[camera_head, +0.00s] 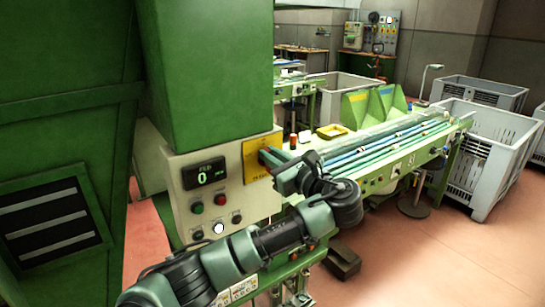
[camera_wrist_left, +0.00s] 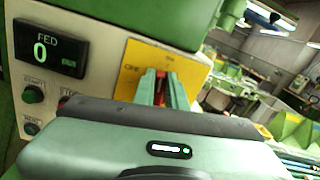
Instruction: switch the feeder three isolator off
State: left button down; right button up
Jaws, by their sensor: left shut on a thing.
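The isolator is a red handle (camera_wrist_left: 160,84) on a yellow plate (camera_wrist_left: 131,68) on the front of a pale control box. The yellow plate also shows in the head view (camera_head: 254,165). My left gripper (camera_head: 269,157) reaches the plate from the right and is shut on the red handle. In the left wrist view its two green fingers (camera_wrist_left: 161,92) lie on either side of the handle. The fingers hide much of the handle, and the markings on the plate are too small to read fully. My right gripper is not in view.
Left of the plate, the box carries a black display (camera_head: 205,173) reading 0, with several buttons below, including a red one (camera_head: 220,199). A green column (camera_head: 207,70) stands above. A long green bench (camera_head: 395,160) runs to the right, with grey crates (camera_head: 490,160) beyond.

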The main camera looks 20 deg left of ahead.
pick_arm(q)
jog(key=n+b, duration=0.1)
jog(key=n, duration=0.1)
jog(key=f+n+b, duration=0.1)
jog(key=n, duration=0.2)
jog(key=s+n+b, duration=0.1)
jog(key=n+b, duration=0.1)
jog(key=shift+s+a+f, duration=0.1)
jog(key=shift+a+f, duration=0.05)
jog(key=shift+a, duration=0.25)
jog(key=n+b, duration=0.2)
jog(key=n, duration=0.1)
jog(key=f+n+b, duration=0.1)
jog(key=shift+s+a+n+b, duration=0.2)
jog(key=shift+s+n+b, duration=0.05)
jog(key=shift+n+b, duration=0.15)
jog(key=shift+f+n+b, duration=0.2)
jog(key=shift+n+b, duration=0.65)
jog(key=shift+n, duration=0.2)
jog(key=shift+f+n+b, duration=0.15)
jog(key=shift+n+b, duration=0.7)
jog(key=shift+n, duration=0.2)
jog(key=c, duration=1.4)
grip_release()
jog(key=shift+s+r, duration=0.1)
jog(key=shift+c, duration=0.2)
jog(key=b+v, duration=0.2)
jog(key=v, duration=0.5)
jog(key=shift+s+d, duration=0.25)
jog(key=shift+d, duration=0.05)
